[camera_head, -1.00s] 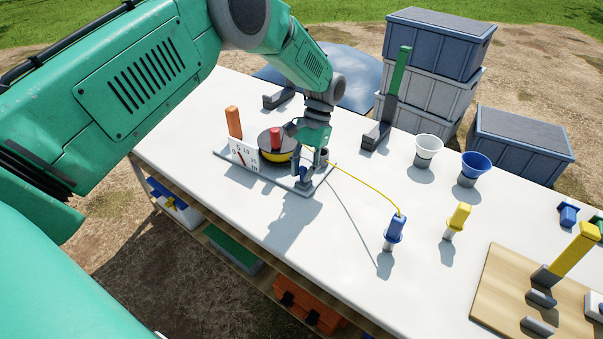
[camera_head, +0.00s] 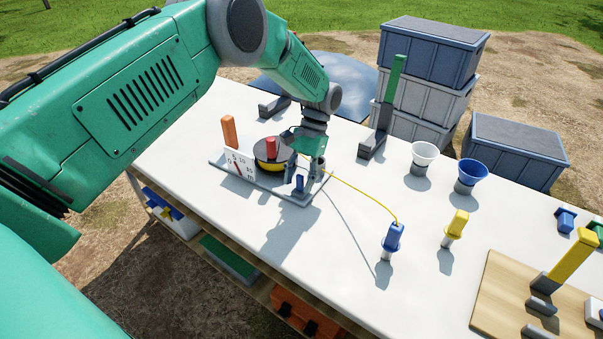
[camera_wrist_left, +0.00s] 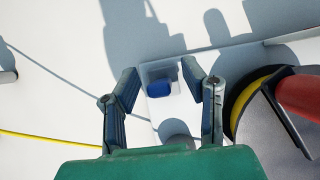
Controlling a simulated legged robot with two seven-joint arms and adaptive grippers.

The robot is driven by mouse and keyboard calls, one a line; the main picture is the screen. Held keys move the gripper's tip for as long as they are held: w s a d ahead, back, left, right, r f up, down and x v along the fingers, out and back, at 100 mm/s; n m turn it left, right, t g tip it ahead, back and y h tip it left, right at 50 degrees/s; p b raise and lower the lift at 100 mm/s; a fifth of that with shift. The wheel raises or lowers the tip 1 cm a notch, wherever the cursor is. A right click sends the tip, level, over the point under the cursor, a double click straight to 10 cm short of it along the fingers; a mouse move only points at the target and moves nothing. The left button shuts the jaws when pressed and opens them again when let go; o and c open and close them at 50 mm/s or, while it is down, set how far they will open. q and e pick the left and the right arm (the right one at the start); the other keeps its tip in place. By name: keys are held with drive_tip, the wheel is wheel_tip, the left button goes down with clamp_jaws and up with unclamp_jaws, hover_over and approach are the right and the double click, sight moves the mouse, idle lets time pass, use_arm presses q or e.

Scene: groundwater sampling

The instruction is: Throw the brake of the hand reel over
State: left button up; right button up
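The hand reel stands on a grey base plate (camera_head: 235,175). It has a dark drum with a yellow rim (camera_head: 268,158), a red crank knob (camera_head: 271,147) and a white scale panel (camera_head: 238,165). The blue brake lever (camera_head: 299,183) stands at the plate's right end; a blue part there also shows in the left wrist view (camera_wrist_left: 158,89). My left gripper (camera_head: 304,160) is just above this end of the reel. In the left wrist view its fingers (camera_wrist_left: 166,88) are apart, with the blue part seen between them. No grip on it shows. My right gripper is not in view.
A yellow line (camera_head: 360,189) runs from the reel to a blue-topped piece (camera_head: 393,236). An orange post (camera_head: 229,131) stands behind the scale. A white cup (camera_head: 424,154), a blue cup (camera_head: 474,169) and a yellow-topped piece (camera_head: 457,223) stand right. The front table middle is clear.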

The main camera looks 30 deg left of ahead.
use_arm(q)
drive_tip(key=v, duration=1.1)
drive_tip(key=shift+w+r, duration=0.25)
drive_tip(key=shift+w, duration=0.1)
